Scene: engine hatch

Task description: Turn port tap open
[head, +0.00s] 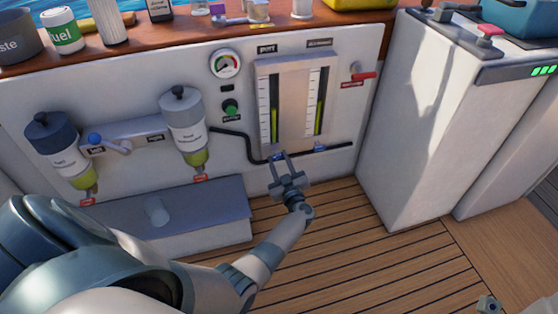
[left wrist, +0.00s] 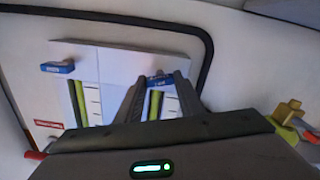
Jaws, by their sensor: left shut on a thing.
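The port gauge (head: 270,105), a tall sight tube with a green column, stands on the left of the grey panel on the white wall. Its small blue tap (left wrist: 160,80) is at the tube's lower end, between my fingers in the left wrist view. My left gripper (head: 279,160) reaches up to it from below and is shut on it. The fingers hide much of the tap in the head view, so its exact angle is unclear. A grey part at the bottom right edge (head: 488,305) looks like my right gripper; its jaws cannot be made out.
A second blue tap (head: 320,148) sits under the right tube and also shows in the left wrist view (left wrist: 57,67). A black hose (head: 235,134) runs along the wall. A red lever (head: 363,76) is to the right. White cabinets (head: 415,120) stand further right. The floor is clear.

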